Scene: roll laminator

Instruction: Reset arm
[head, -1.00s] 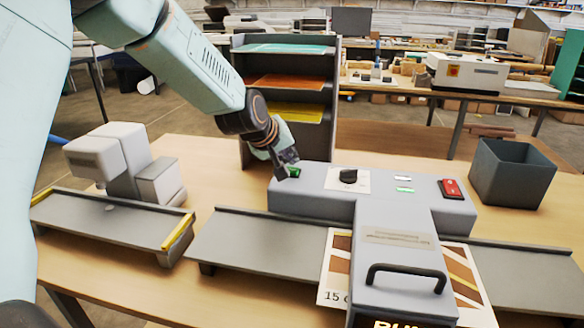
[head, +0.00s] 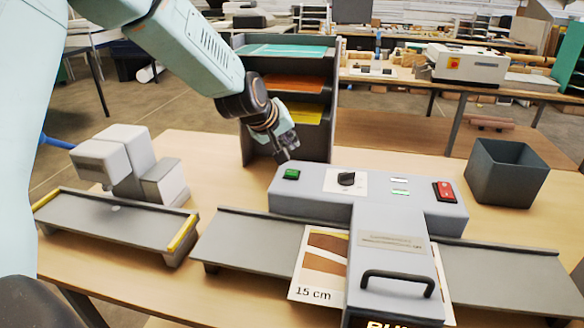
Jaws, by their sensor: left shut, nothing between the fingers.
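My left gripper (head: 287,151) is shut and empty. It hangs just above and behind the green button (head: 291,175) on the left of the grey laminator (head: 396,225), apart from it. A brown and white sheet (head: 319,262) marked "15 cm" sticks out of the laminator's left side. My right gripper is not in view.
A shelf rack (head: 258,95) with teal, orange and yellow sheets stands behind the gripper. A dark open bin (head: 507,174) stands at the right. A grey device (head: 115,162) and a tray with yellow ends (head: 110,220) are at the left.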

